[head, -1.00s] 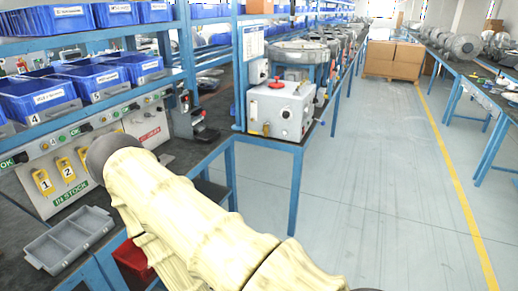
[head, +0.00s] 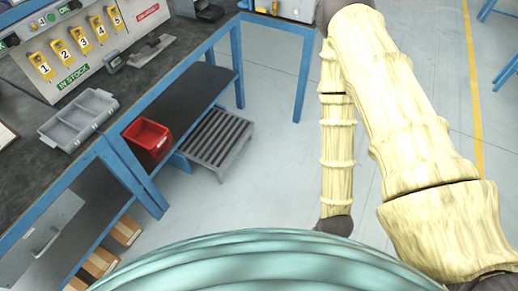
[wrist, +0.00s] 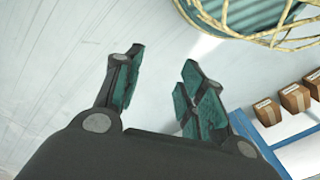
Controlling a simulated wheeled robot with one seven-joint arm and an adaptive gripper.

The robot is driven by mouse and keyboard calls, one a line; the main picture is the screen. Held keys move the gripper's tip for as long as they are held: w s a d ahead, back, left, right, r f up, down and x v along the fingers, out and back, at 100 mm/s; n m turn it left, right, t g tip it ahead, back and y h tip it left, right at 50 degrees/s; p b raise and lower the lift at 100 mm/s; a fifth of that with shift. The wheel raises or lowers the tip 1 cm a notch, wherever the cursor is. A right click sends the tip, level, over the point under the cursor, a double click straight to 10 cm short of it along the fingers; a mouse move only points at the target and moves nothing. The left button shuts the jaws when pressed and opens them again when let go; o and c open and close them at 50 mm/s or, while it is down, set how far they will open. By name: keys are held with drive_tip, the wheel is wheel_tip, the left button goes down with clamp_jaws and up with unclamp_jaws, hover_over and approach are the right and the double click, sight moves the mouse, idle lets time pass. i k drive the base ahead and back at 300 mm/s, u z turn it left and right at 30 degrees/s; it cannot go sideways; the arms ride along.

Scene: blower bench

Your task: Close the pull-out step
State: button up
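The pull-out step (head: 216,142) is a grey slatted platform low under the workbench in the head view. It sticks out from beneath the bench's blue frame, over the pale floor. My gripper (wrist: 163,62) shows in the wrist view with its two dark, teal-padded fingers apart and nothing between them. Pale floor lies behind the fingers. The step cannot be made out in the wrist view. In the head view my arm hangs to the right of the step, apart from it, and its dark lower end is partly hidden behind my teal body.
A red bin (head: 148,138) is beside the step, at its left. A grey divided tray (head: 78,120) lies on the workbench (head: 150,80). Cardboard boxes (head: 101,262) sit on a low shelf, also in the wrist view (wrist: 267,111). Floor right of the step is clear.

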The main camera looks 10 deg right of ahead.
sight(218, 139)
drive_tip(key=k, duration=0.55)
drive_tip(key=z, duration=0.35)
drive_tip(key=i, duration=1.35)
drive_tip(key=u, duration=0.95)
